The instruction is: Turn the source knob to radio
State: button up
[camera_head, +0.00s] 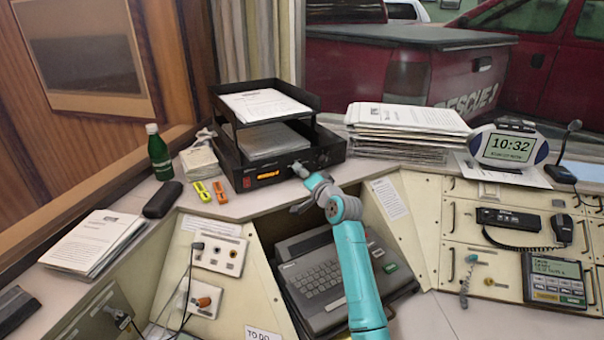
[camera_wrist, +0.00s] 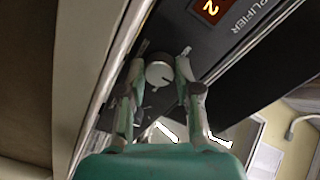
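The black amplifier (camera_head: 245,181) stands on the desk under the paper trays, with a lit orange display. A round silver knob (camera_wrist: 159,74) with a dark pointer mark sits on this panel. My gripper (camera_wrist: 161,66) has one finger on each side of the knob. Any gaps are too small to tell whether the fingers touch it. In the head view my gripper (camera_head: 299,171) is at the amplifier's front and hides the knob there.
Black paper trays (camera_head: 222,100) sit above the amplifier. A green bottle (camera_head: 159,155), yellow and orange markers and a black case (camera_head: 163,199) are to its left. A paper stack (camera_head: 405,133) and a clock (camera_head: 508,146) are to the right. A keyboard unit (camera_head: 318,280) lies below my arm.

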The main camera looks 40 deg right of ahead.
jog(key=o, duration=0.3)
